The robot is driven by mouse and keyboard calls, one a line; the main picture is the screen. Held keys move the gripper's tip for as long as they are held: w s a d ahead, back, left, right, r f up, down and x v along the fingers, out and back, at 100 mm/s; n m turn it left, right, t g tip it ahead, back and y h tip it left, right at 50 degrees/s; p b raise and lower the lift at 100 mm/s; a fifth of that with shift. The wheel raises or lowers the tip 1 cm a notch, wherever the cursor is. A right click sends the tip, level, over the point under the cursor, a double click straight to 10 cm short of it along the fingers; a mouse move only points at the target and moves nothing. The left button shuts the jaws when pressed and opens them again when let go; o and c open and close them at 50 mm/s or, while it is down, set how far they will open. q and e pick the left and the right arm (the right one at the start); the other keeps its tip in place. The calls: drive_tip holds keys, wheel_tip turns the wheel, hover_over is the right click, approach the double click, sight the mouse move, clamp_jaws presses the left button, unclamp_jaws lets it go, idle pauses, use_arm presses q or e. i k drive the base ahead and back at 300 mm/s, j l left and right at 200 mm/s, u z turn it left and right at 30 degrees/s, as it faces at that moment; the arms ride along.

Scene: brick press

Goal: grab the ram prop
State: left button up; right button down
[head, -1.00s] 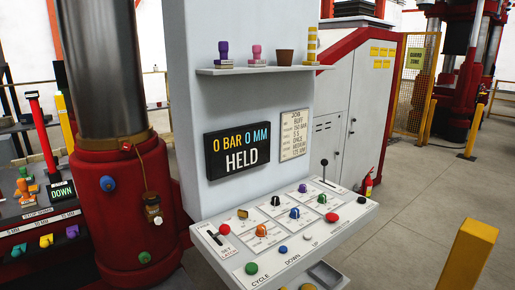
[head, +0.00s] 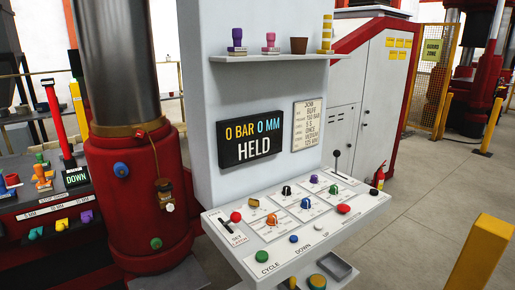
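A red upright bar with a dark top and dark foot (head: 56,120), which looks like the ram prop, stands at the far left on a dark bench, beside the "DOWN" sign (head: 76,177). The press ram (head: 119,65) is a thick grey metal cylinder rising from a red cylinder body (head: 135,205), to the right of the bar. Neither of my grippers is in view.
The control console (head: 300,228) with knobs, buttons and levers juts out at the centre, under a display (head: 251,138) reading "0 BAR 0 MM HELD". A yellow post (head: 481,255) stands at lower right. Floor (head: 420,225) is clear between them.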

sight(49, 83)
drive_tip(key=u, duration=1.35)
